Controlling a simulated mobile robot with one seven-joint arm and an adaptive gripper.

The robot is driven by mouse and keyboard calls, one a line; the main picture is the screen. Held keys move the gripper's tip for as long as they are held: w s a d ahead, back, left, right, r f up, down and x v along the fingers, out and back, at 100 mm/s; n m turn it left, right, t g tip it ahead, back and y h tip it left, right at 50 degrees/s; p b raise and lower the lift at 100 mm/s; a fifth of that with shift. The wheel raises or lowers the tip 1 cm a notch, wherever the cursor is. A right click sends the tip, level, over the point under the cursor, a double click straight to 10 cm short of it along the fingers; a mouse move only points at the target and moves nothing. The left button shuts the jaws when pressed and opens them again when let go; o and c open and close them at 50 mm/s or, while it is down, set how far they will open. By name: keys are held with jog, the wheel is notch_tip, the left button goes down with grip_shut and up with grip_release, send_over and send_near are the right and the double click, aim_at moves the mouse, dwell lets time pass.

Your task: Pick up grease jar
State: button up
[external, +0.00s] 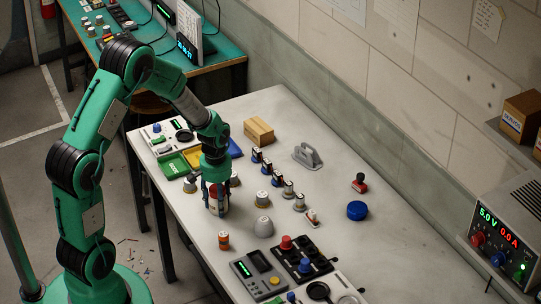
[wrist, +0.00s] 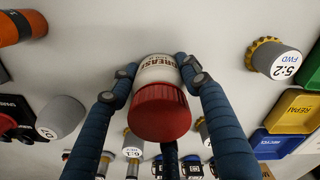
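The grease jar (wrist: 161,104) has a red ribbed lid and a white body with a GREASE label. In the wrist view it is between the fingers of my gripper (wrist: 157,78), lid toward the camera. The fingertips bend in against both sides of the white body, and I see no clear gap. In the external view my gripper (external: 217,196) points down around the jar (external: 217,207) near the front edge of the white bench. The fingers partly hide the jar there. I cannot tell whether its base touches the bench.
Several small servos (external: 276,178) stand to the right. Yellow (external: 193,156), green (external: 173,166) and blue (external: 233,148) bins lie behind. A control panel (external: 302,258) is toward the front.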

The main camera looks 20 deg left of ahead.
jog(key=c, duration=0.6)
jog(key=shift+r, duration=0.8)
notch_tip(320, 180, up, 2)
jog(key=shift+r+p, duration=0.15)
jog(key=shift+p, duration=0.45)
jog(key=s+a+p, duration=0.1)
jog(key=s+a, duration=0.1)
jog(key=s, duration=0.5)
jog(key=s+a+r+p, duration=0.1)
jog(key=s+a, duration=0.1)
jog(key=s, duration=0.6)
jog(key=shift+s+a, duration=0.15)
jog(key=shift+a, duration=0.2)
